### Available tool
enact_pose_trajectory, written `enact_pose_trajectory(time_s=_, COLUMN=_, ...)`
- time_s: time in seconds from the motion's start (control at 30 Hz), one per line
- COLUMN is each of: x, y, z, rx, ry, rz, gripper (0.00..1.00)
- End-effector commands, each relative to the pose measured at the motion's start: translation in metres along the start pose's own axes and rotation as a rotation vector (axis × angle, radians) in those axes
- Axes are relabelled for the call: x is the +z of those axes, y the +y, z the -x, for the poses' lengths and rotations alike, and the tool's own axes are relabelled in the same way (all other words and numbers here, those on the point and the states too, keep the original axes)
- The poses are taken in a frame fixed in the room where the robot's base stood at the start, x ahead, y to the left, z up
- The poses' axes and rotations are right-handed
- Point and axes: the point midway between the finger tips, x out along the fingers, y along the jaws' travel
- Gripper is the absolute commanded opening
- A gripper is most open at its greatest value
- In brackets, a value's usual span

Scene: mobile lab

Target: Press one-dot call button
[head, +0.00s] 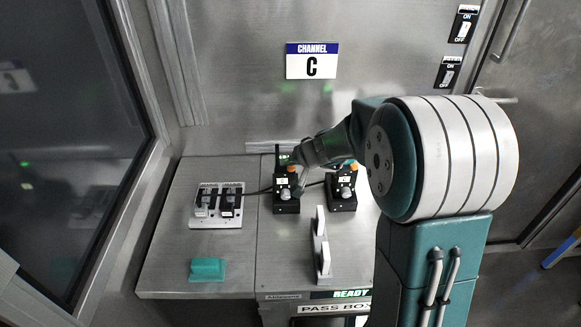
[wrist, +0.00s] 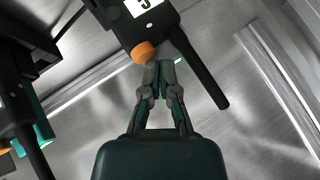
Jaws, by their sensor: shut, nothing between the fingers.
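Two black handset-like units stand on the bench in the head view, a left one (head: 286,203) and a right one (head: 343,201). Each has a white label, an orange knob or button on top and a grey round part in front. I cannot read dots on the labels. My gripper (wrist: 158,64) is shut and empty. In the wrist view its fingertips are right by the orange top part (wrist: 143,52) of one black unit (wrist: 185,62); I cannot tell if they touch. In the head view my gripper (head: 298,184) is over the left unit, partly hiding it.
A white panel with black switches (head: 217,212) is left on the bench (head: 170,250), with a teal block (head: 207,270) in front. A white upright handle (head: 321,245) stands front centre. Another black unit (wrist: 18,95) is left in the wrist view.

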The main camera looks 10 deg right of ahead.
Motion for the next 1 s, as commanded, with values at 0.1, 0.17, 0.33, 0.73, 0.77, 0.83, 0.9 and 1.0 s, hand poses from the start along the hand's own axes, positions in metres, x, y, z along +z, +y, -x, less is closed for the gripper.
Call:
enact_pose_trajectory(time_s=0.1, x=0.0004, y=0.0004, z=-0.0007, rx=0.000, ry=0.000, rz=-0.001, gripper=0.00)
enact_pose_trajectory(time_s=0.17, x=0.0007, y=0.0007, z=-0.0011, rx=0.000, ry=0.000, rz=-0.001, gripper=0.00)
enact_pose_trajectory(time_s=0.33, x=0.0017, y=0.0016, z=-0.0024, rx=0.000, ry=0.000, rz=-0.001, gripper=0.00)
enact_pose_trajectory(time_s=0.73, x=0.0040, y=0.0037, z=-0.0053, rx=0.000, ry=-0.001, rz=-0.002, gripper=0.00)
enact_pose_trajectory(time_s=0.77, x=0.0041, y=0.0039, z=-0.0055, rx=0.000, ry=-0.001, rz=-0.002, gripper=0.00)
enact_pose_trajectory(time_s=0.83, x=0.0043, y=0.0041, z=-0.0058, rx=0.000, ry=-0.001, rz=-0.001, gripper=0.00)
enact_pose_trajectory(time_s=0.9, x=0.0042, y=0.0040, z=-0.0057, rx=0.000, ry=-0.001, rz=-0.001, gripper=0.00)
enact_pose_trajectory(time_s=1.0, x=0.0042, y=0.0040, z=-0.0057, rx=0.000, ry=-0.001, rz=-0.001, gripper=0.00)
